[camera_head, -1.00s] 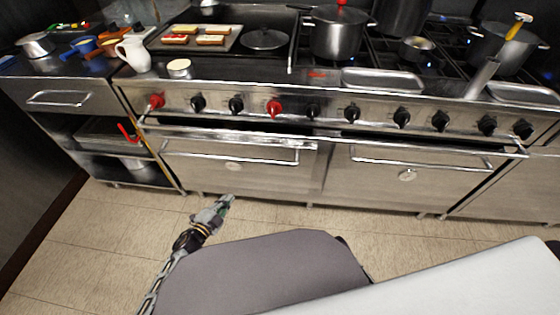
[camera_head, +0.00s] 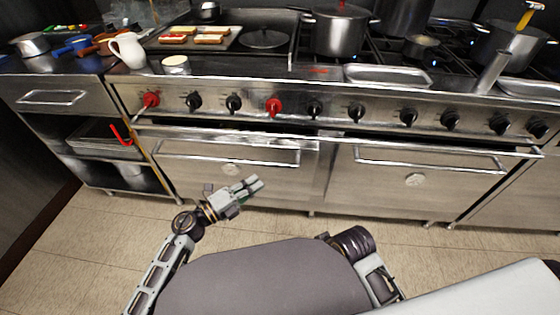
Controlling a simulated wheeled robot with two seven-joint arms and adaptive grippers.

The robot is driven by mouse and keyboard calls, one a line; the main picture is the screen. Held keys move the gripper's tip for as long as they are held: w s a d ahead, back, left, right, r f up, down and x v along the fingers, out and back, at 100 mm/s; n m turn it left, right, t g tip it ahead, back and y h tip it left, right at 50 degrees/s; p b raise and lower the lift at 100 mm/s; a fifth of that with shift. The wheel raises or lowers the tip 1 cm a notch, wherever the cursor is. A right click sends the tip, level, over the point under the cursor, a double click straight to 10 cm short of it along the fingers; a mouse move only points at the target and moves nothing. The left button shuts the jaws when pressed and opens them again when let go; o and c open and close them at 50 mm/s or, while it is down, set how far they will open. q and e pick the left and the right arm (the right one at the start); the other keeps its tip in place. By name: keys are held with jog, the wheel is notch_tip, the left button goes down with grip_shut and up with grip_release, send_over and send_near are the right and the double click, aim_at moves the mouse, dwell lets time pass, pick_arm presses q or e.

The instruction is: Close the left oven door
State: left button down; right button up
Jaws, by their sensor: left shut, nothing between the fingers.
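The left oven door (camera_head: 185,175) is a steel panel with a long bar handle (camera_head: 230,162) and a round badge. It looks nearly upright, with a dark gap along its top edge; I cannot tell exactly how far it stands open. The right oven door (camera_head: 385,180) beside it looks much the same. My left gripper (camera_head: 252,187) is shut and empty, in front of the left door's lower middle and below its handle in the picture. Whether it touches the door is unclear. Part of my right arm shows at the bottom, but its gripper is out of view.
Pots, trays and a white jug (camera_head: 128,50) stand on top. Open shelves (camera_head: 105,150) are at the left. The tiled floor (camera_head: 100,225) in front is clear.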

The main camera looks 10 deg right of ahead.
aim_at(280, 165)
dwell(0.4)
pick_arm(q)
jog(key=x, duration=0.3)
jog(key=b+x, duration=0.1)
jog(key=x, duration=0.3)
jog(key=b+x, duration=0.1)
jog(key=x, duration=0.2)
jog(key=shift+w+d, duration=0.15)
jog(key=shift+w, duration=0.35)
jog(key=shift+w+d+r+b, duration=0.15)
jog(key=shift+w+b, duration=0.15)
jog(key=shift+w, duration=0.2)
jog(key=shift+w+d+f+b, duration=0.15)
jog(key=shift+w+b, duration=0.15)
jog(key=shift+w, duration=0.15)
jog(key=shift+w+d+r, duration=0.15)
jog(key=shift+w+r, duration=0.05)
jog(key=shift+w, duration=0.25)
pick_arm(e)
notch_tip(280, 165, down, 8)
jog(key=w+a+t+y, duration=0.1)
jog(key=a, duration=0.1)
jog(key=shift+w+a+r, duration=0.1)
jog(key=shift+r, duration=0.1)
